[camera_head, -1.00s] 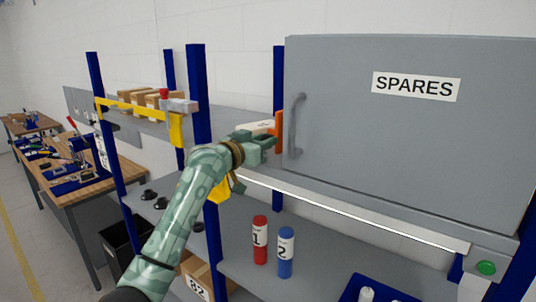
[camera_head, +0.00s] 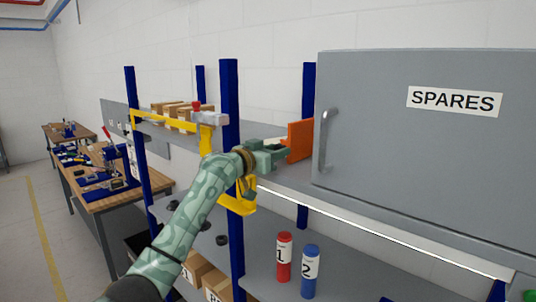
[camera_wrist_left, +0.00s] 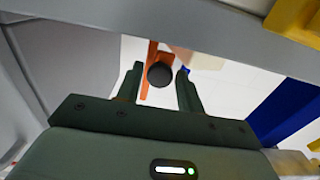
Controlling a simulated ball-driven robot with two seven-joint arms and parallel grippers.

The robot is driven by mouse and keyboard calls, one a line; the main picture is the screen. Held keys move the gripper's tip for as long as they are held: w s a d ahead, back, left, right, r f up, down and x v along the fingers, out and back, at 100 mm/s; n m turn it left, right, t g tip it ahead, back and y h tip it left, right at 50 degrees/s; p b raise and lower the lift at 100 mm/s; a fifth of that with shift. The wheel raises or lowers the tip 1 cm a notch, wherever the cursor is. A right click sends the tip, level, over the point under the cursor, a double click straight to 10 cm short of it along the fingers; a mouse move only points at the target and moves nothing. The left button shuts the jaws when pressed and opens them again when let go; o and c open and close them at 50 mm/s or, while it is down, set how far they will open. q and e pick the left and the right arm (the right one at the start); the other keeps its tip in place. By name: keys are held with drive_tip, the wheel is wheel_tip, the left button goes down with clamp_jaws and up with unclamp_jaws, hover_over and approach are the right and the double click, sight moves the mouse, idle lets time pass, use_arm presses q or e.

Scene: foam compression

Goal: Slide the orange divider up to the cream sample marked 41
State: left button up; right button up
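The orange divider (camera_head: 299,141) stands upright on the upper shelf, just left of the grey cabinet. In the left wrist view part of the divider (camera_wrist_left: 150,77) shows behind a round black knob (camera_wrist_left: 160,74). My left gripper (camera_head: 280,152) is at the divider's left side in the head view. In the left wrist view its two fingers (camera_wrist_left: 159,88) are apart, one on each side of the knob, with gaps showing. A pale tan surface (camera_wrist_left: 182,60) shows beyond the fingers; I cannot tell whether it is the cream sample. No mark 41 is readable. My right gripper is not in view.
The grey SPARES cabinet (camera_head: 420,150) with its handle (camera_head: 325,140) closes off the right. A blue post (camera_head: 230,115) and a yellow bracket (camera_head: 170,120) stand left of the gripper. Red bottle 1 (camera_head: 284,257) and blue bottle 2 (camera_head: 310,272) stand on the lower shelf.

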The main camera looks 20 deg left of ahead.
use_arm(q)
drive_tip(key=b+v, duration=0.4)
drive_tip(key=v, duration=1.2)
drive_tip(key=shift+s, duration=0.1)
